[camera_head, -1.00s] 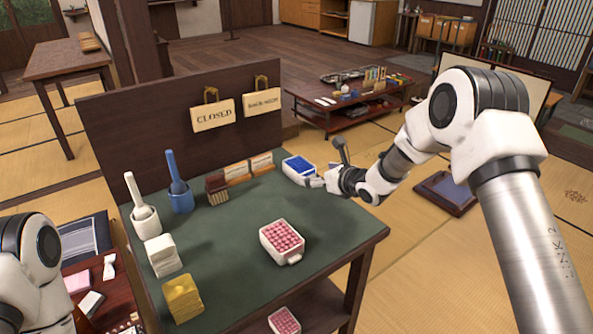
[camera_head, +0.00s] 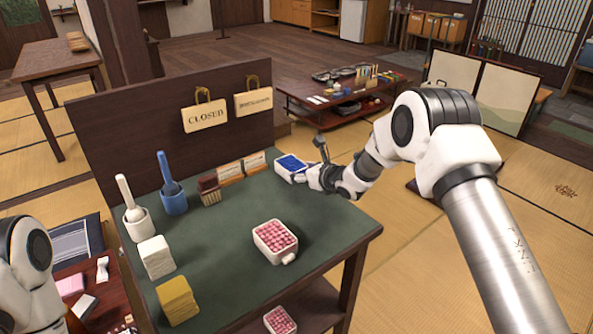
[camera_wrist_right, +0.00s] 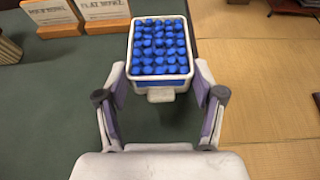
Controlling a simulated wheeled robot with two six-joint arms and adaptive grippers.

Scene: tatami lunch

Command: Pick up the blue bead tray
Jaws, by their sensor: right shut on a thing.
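The blue bead tray (camera_head: 291,166) is a small white tray filled with blue beads, at the far right corner of the green-topped table. In the right wrist view the blue bead tray (camera_wrist_right: 160,50) sits upright with its short tab toward me. My right gripper (camera_head: 306,176) is shut on it, with one finger on each side of its near end in the right wrist view (camera_wrist_right: 159,88). I cannot tell whether the tray is clear of the tabletop. My left arm shows at the lower left, but its gripper is out of view.
A pink bead tray (camera_head: 275,240) stands on the green table (camera_head: 225,245). An upright board with signs borders the back.

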